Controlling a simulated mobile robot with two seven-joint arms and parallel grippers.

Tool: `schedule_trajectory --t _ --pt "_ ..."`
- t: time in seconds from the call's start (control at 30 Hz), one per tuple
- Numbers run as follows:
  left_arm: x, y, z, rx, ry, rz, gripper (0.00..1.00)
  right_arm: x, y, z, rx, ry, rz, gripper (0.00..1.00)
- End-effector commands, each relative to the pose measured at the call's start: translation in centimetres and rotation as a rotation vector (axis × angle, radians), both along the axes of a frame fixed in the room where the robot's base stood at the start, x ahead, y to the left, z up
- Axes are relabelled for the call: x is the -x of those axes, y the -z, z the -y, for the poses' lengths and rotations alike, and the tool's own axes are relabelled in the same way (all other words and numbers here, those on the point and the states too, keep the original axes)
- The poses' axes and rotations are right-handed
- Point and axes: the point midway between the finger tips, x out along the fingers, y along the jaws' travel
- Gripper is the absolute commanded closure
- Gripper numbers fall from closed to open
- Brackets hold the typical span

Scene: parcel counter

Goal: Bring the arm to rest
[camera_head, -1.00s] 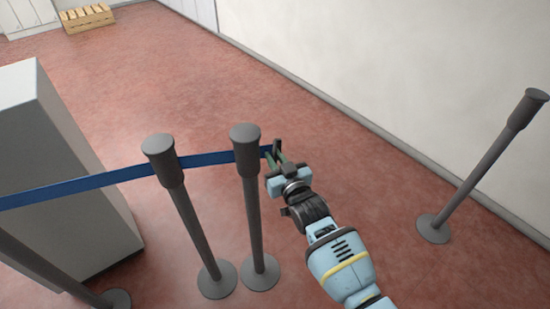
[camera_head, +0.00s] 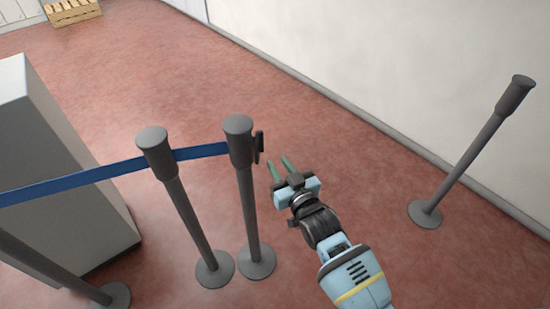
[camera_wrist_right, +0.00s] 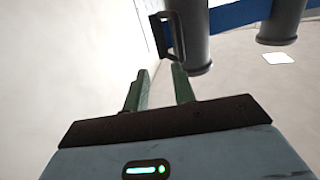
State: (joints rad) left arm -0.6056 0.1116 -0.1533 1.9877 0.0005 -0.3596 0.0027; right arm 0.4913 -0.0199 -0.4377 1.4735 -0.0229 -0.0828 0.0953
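My right gripper (camera_head: 280,167) is open and empty in the middle of the head view, with its two green fingers apart. It is just right of a grey post (camera_head: 248,205). A dark clip (camera_head: 259,147) sits on the right side of that post's head, at the end of a blue belt (camera_head: 100,174). The gripper is apart from the clip. In the right wrist view the open fingers (camera_wrist_right: 157,90) show with nothing between them, and the dark clip (camera_wrist_right: 180,36) is ahead of them, against the post. My left gripper is not in view.
A second grey post (camera_head: 182,212) stands close left of the first. Another post (camera_head: 470,150) stands alone at right near the white wall (camera_head: 400,70). A grey block (camera_head: 60,160) is at left. A wooden crate (camera_head: 73,12) is far back. The red floor between is clear.

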Motion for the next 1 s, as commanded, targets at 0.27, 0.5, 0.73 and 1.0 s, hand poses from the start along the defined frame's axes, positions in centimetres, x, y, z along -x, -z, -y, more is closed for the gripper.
schedule_trajectory --t 0.27,0.5,0.73,1.0 --pt "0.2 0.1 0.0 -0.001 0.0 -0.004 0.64 0.6 0.0 0.2 0.0 -0.001 0.0 0.74" --pt "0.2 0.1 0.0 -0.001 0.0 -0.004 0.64 0.5 0.0 0.2 0.0 -0.001 -0.001 0.74" --pt "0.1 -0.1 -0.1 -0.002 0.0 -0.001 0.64 1.5 1.2 0.8 0.003 0.008 -0.027 0.74" --pt "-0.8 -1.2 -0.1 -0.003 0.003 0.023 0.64 9.9 8.7 5.4 0.029 0.08 -0.225 0.74"
